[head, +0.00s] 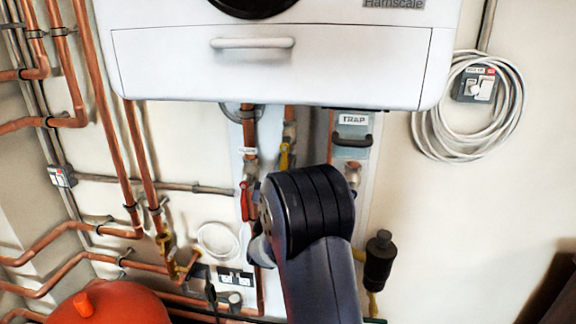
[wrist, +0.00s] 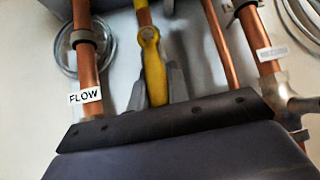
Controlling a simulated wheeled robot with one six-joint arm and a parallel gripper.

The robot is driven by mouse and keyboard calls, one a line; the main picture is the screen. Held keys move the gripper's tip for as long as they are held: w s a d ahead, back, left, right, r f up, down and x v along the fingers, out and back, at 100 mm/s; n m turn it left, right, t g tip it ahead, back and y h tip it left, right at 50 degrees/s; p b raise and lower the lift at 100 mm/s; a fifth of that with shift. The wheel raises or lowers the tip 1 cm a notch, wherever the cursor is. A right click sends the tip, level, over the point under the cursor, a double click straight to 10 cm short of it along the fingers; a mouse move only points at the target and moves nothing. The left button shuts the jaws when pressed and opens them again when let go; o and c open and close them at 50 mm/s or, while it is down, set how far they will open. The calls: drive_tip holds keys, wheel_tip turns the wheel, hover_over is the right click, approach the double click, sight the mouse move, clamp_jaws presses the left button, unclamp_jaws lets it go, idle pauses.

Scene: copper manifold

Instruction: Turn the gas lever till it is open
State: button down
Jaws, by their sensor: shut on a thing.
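The yellow gas lever (wrist: 152,62) hangs from its pivot on a copper pipe (wrist: 143,16) in the wrist view. It points down towards my gripper, roughly in line with the pipe. My gripper (wrist: 156,88) has one grey finger on each side of the lever's lower part and is shut on it. The lever's lower end is hidden by the gripper body. In the head view a small part of the yellow lever (head: 284,157) shows below the white boiler, above my dark arm. My arm hides the gripper's jaws there.
A copper pipe labelled FLOW (wrist: 85,96) runs left of the lever. Another labelled pipe with a metal fitting (wrist: 285,100) is at right. In the head view, a red lever (head: 244,201) hangs left of my arm, and the boiler (head: 270,75) overhangs. A TRAP box (head: 352,135) is close at right.

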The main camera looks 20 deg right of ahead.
drive_tip(key=shift+n+t+y, duration=0.3)
drive_tip(key=shift+n+y, duration=0.1)
drive_tip(key=shift+n, duration=0.1)
drive_tip(key=c, duration=1.3)
unclamp_jaws()
drive_tip(key=shift+c, duration=0.2)
drive_tip(key=v, duration=1)
drive_tip(key=shift+s+f, duration=0.25)
drive_tip(key=shift+f, duration=0.05)
drive_tip(key=shift+m+h, duration=0.4)
drive_tip(key=shift+m, duration=0.1)
drive_tip(key=x, duration=1)
drive_tip(key=shift+w+r, duration=0.2)
drive_tip(key=shift+w, duration=0.3)
